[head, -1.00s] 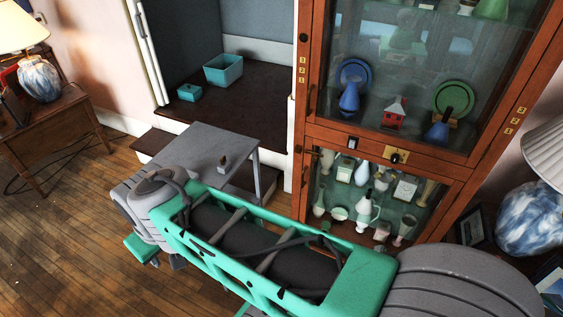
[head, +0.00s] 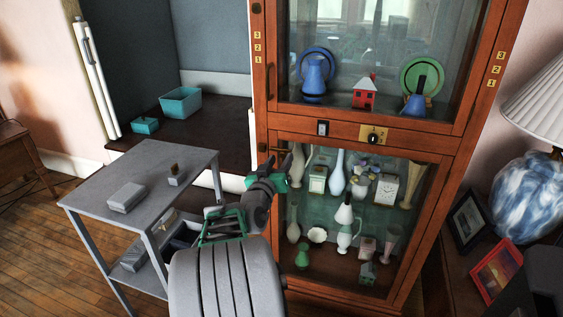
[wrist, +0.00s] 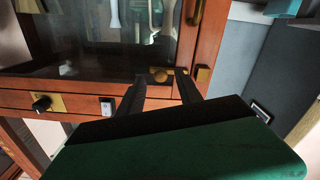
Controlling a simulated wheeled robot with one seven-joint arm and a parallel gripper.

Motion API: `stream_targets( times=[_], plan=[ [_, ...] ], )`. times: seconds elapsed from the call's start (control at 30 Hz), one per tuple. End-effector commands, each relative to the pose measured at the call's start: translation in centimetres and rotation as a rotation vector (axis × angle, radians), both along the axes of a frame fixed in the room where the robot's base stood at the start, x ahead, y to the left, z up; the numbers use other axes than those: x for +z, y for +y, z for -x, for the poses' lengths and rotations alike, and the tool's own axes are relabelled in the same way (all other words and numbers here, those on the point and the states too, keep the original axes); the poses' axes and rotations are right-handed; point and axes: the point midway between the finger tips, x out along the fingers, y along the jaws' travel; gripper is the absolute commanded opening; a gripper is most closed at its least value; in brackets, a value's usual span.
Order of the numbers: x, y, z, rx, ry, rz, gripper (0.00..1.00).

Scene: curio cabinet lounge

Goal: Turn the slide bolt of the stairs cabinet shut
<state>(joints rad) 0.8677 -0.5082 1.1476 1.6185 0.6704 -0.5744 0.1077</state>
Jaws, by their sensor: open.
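The wooden curio cabinet (head: 262,75) has glass doors, and its lower door (head: 436,200) looks closed. In the wrist view, which shows the cabinet upside down, a small brass bolt with a round knob (wrist: 160,75) sits at the door's corner by the crossrail. A brass block (wrist: 203,74) is beside it on the frame. I cannot tell whether the bolt reaches into the block. My gripper (wrist: 160,82) is open, its dark fingers to either side of the knob; contact is unclear. In the head view my gripper (head: 284,164) is at the lower door's upper left corner and hides the bolt.
A grey two-shelf cart (head: 90,195) stands left of my arm. Behind it is an open alcove with teal boxes (head: 181,103). The crossrail carries a brass plate with a black knob (head: 373,137) and a small switch (head: 322,128). A lamp (head: 540,190) and picture frames are at right.

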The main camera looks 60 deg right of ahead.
Motion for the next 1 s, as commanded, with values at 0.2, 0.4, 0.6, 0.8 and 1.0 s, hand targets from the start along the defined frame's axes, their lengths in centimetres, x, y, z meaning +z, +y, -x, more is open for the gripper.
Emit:
stream_targets(
  times=[0.2, 0.4, 0.6, 0.8, 1.0],
  plan=[
    [-0.1, -2.4, -0.4, 0.000, 0.000, -0.002, 0.42],
    [-0.1, -2.5, -0.5, 0.001, 0.000, -0.002, 0.42],
    [-0.1, -2.5, -0.5, 0.002, 0.000, -0.003, 0.28],
    [-0.1, -2.5, -0.5, 0.002, -0.001, -0.003, 0.11],
    [-0.1, -2.5, -0.5, 0.002, -0.001, -0.003, 0.00]
  ],
)
